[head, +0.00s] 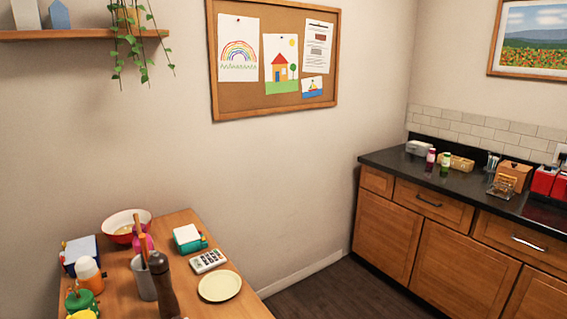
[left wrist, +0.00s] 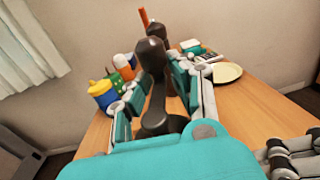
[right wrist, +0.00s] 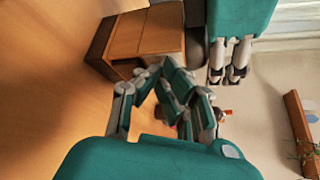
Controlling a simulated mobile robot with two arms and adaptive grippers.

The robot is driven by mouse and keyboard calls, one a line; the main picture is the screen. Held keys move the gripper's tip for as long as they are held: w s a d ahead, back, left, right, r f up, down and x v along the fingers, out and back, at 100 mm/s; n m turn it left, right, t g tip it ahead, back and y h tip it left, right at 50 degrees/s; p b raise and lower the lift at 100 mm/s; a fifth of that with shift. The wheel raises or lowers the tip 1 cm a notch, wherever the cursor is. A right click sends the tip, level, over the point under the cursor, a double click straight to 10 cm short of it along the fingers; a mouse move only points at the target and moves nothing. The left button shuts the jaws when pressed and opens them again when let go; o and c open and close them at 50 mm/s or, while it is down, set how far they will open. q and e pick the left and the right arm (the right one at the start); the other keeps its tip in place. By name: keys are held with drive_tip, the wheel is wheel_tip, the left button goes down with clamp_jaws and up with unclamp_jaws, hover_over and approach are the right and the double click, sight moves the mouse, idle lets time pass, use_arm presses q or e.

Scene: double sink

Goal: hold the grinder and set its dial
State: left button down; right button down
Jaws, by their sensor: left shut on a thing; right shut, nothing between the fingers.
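The grinder (head: 164,288) is a tall dark brown mill with a rounded head, upright near the table's front in the head view. In the left wrist view the grinder (left wrist: 156,90) stands between the fingers of my left gripper (left wrist: 152,92), which is shut on it. Its dial cannot be made out. My right gripper (right wrist: 165,95) is shut and empty in the right wrist view, with its fingertips close together. Neither gripper shows in the head view.

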drive_tip(key=shift+w+a+r, duration=0.2)
drive_tip(key=shift+w+r, duration=0.15)
drive_tip(key=shift+r, duration=0.35)
idle(0.5)
drive_tip(key=shift+s+d+r, duration=0.1)
drive_tip(key=shift+w+d+r, duration=0.1)
drive_tip(key=shift+w+d, duration=0.35)
drive_tip(key=shift+d, duration=0.45)
drive_tip(key=shift+w+d, duration=0.45)
drive_tip(key=shift+d, duration=0.4)
drive_tip(key=shift+w+d+r, duration=0.1)
drive_tip(key=shift+w+d, duration=0.35)
drive_tip(key=shift+d, duration=0.45)
drive_tip(key=s+a+f+n+g, duration=0.1)
drive_tip(key=s+a+g, duration=0.1)
drive_tip(key=a, duration=0.3)
drive_tip(key=shift+s+f+n, duration=0.3)
drive_tip(key=shift+s+f, duration=0.1)
drive_tip(key=shift+s, duration=0.25)
drive_tip(key=shift+w+a, duration=0.35)
drive_tip(key=shift+w, duration=0.1)
